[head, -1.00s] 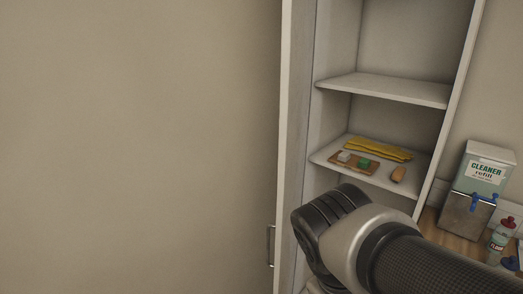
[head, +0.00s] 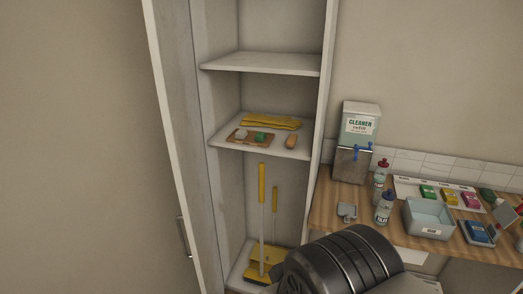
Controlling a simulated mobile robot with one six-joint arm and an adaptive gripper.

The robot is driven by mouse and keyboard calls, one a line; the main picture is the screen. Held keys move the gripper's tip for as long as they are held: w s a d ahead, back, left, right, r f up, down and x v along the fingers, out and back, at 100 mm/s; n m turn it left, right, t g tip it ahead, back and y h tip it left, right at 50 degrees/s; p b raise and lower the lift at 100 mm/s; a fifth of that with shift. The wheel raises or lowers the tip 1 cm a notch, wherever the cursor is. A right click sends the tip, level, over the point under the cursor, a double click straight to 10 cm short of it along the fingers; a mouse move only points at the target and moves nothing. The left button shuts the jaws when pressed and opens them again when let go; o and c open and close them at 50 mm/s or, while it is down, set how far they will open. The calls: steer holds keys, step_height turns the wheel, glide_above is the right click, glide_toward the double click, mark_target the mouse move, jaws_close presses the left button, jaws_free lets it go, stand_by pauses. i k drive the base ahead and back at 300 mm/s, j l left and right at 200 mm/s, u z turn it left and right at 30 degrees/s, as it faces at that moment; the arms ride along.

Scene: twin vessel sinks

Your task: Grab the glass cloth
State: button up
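I cannot tell for sure which item is the glass cloth. Small green (head: 427,191), yellow (head: 449,198) and pink (head: 471,201) items, perhaps folded cloths, lie in a row on a pale labelled board at the back of the counter. A blue item (head: 479,231) lies nearer the front at the right; its label is too small to read. A folded yellow cloth or pair of gloves (head: 270,122) lies on the cabinet shelf. My dark arm end shows at the bottom centre, but my gripper's fingers are not in view.
The tall cabinet (head: 260,62) stands open, with a broom (head: 262,215) inside. A cleaner dispenser (head: 358,140), two bottles (head: 385,208) and a grey-blue tub (head: 428,219) stand on the wooden counter (head: 324,205). The tub and bottles stand in front of the labelled board.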

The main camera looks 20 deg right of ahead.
mark_target(477, 233)
steer(key=l+z, duration=0.1)
steer(key=z, duration=2.3)
steer(key=i+l, duration=0.2)
steer(key=i, duration=0.8)
steer(key=i+l+z, duration=0.1)
steer(key=i, duration=0.95)
steer(key=l, duration=0.1)
